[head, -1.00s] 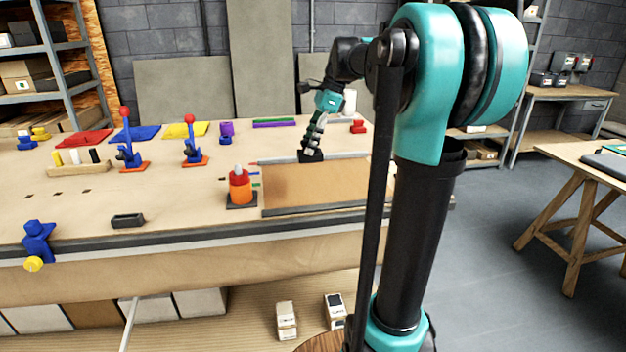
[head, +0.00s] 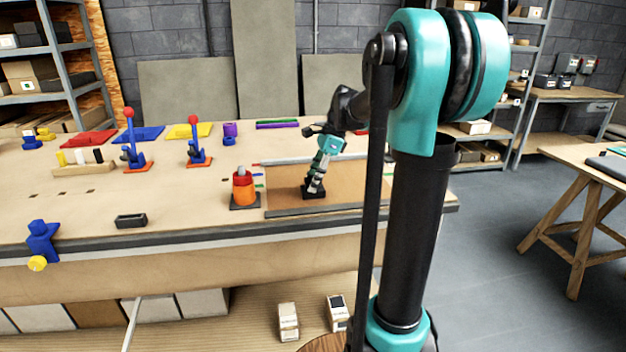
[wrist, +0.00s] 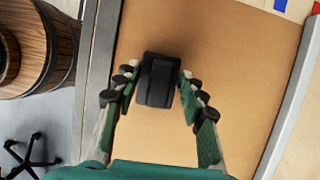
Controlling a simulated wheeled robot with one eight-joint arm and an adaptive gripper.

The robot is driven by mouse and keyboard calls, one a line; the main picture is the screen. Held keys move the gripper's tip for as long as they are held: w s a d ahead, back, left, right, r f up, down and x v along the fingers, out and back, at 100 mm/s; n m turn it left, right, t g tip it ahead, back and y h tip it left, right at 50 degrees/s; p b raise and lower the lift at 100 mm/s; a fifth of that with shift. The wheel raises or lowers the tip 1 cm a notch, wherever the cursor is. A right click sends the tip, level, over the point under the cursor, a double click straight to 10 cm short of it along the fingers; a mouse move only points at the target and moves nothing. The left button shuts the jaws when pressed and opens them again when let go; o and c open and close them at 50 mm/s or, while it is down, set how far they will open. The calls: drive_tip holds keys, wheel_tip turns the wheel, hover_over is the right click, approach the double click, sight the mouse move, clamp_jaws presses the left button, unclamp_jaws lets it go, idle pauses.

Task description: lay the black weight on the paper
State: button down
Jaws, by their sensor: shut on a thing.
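The black weight (wrist: 158,82) is a small dark block with a raised top, between my gripper's fingers in the wrist view. In the head view the weight (head: 313,192) is at the fingertips, low over the front left part of the brown paper. My gripper (head: 316,182) is shut on the weight; its green fingers (wrist: 157,88) flank it in the wrist view. The brown paper (head: 365,190) lies flat between grey rails and also fills most of the wrist view (wrist: 235,60). I cannot tell whether the weight touches the paper.
An orange and red cone-like piece (head: 243,188) stands on a dark base left of the paper. A grey rail (head: 330,208) runs along the paper's front edge. A small black tray (head: 131,221) and two red-knobbed clamps (head: 194,145) are farther left. The right part of the paper is clear.

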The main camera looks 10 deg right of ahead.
drive_tip(key=c, duration=0.9)
unclamp_jaws()
drive_tip(key=shift+f, duration=0.1)
drive_tip(key=v, duration=1.2)
